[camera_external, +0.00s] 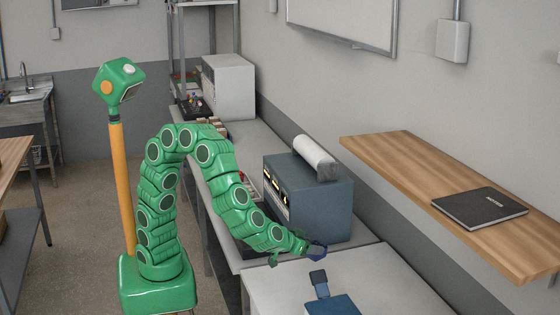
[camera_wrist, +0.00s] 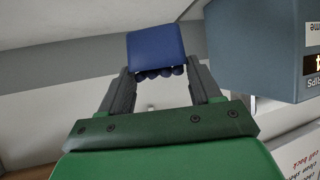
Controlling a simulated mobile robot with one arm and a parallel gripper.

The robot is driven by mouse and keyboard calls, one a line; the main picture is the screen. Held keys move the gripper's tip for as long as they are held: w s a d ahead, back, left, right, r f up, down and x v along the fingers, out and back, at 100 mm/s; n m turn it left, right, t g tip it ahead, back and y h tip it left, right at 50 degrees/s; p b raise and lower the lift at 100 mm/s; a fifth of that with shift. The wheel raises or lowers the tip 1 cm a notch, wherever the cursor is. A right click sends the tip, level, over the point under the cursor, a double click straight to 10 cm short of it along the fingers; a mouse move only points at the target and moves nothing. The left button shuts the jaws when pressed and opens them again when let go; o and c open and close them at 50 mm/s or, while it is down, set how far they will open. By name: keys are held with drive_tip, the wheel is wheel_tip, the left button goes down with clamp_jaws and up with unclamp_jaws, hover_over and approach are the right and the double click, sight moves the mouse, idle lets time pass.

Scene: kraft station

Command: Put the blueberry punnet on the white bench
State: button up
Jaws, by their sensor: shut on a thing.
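The blueberry punnet is a small blue container (camera_wrist: 155,46), with round dark berries along its lower edge in the wrist view. It sits between the fingertips of my gripper (camera_wrist: 158,68), which is shut on it. In the external view my gripper (camera_external: 306,250) reaches in from the left, and the punnet (camera_external: 318,251) shows as a small dark blue shape at its tip. The white bench (camera_external: 268,285) is at the bottom centre, and the punnet appears over its back part. I cannot tell whether the punnet touches the bench.
A blue-grey machine (camera_external: 325,205) with a white roll on top stands just behind the gripper. A blue object with a dark top piece (camera_external: 333,305) is on the bench in front. A wooden shelf (camera_external: 400,165) with a black notebook (camera_external: 480,208) is at right.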

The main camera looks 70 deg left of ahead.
drive_tip(key=shift+w+d+f, duration=0.65)
drive_tip(key=shift+w+f, duration=0.55)
drive_tip(key=shift+f, duration=0.05)
drive_tip(key=shift+w+d+f, duration=0.6)
drive_tip(key=shift+w+f, duration=0.65)
drive_tip(key=shift+f, duration=0.05)
drive_tip(key=shift+w+d+f, duration=0.65)
drive_tip(key=shift+w+f, duration=0.55)
drive_tip(key=shift+f, duration=1.5)
drive_tip(key=shift+f, duration=0.1)
drive_tip(key=o, duration=1.1)
drive_tip(key=shift+v, duration=3.8)
